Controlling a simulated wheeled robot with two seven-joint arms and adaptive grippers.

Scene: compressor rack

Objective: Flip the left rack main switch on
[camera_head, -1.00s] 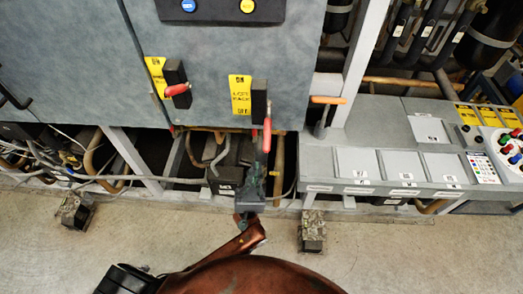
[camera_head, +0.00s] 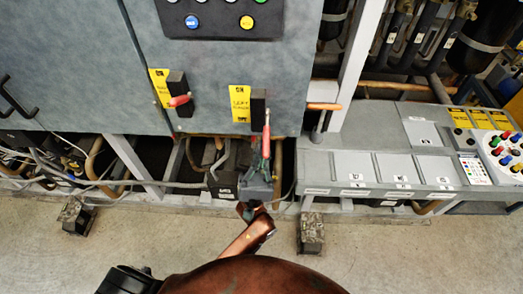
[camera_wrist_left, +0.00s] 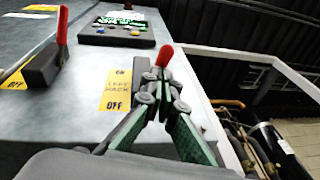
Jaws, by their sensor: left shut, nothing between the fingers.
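The left rack main switch (camera_head: 258,106) is a black block with a red lever on the grey cabinet front, beside a yellow "LEFT RACK" label (camera_head: 240,104) marked ON at the top and OFF at the bottom. Its red lever (camera_head: 266,136) points down in the head view. My left gripper (camera_head: 262,160) is shut and empty at the lever's lower end. In the left wrist view the gripper tips (camera_wrist_left: 166,84) partly cover the switch, and the red lever end (camera_wrist_left: 165,54) shows just beyond them. I cannot tell whether they touch. My right gripper is not in view.
A second switch with a red lever (camera_head: 179,100) and yellow label sits to the left. A button panel (camera_head: 218,18) is above. A grey console (camera_head: 405,168) stands to the right. Pipes and cables run below the cabinet; the floor in front is mostly clear.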

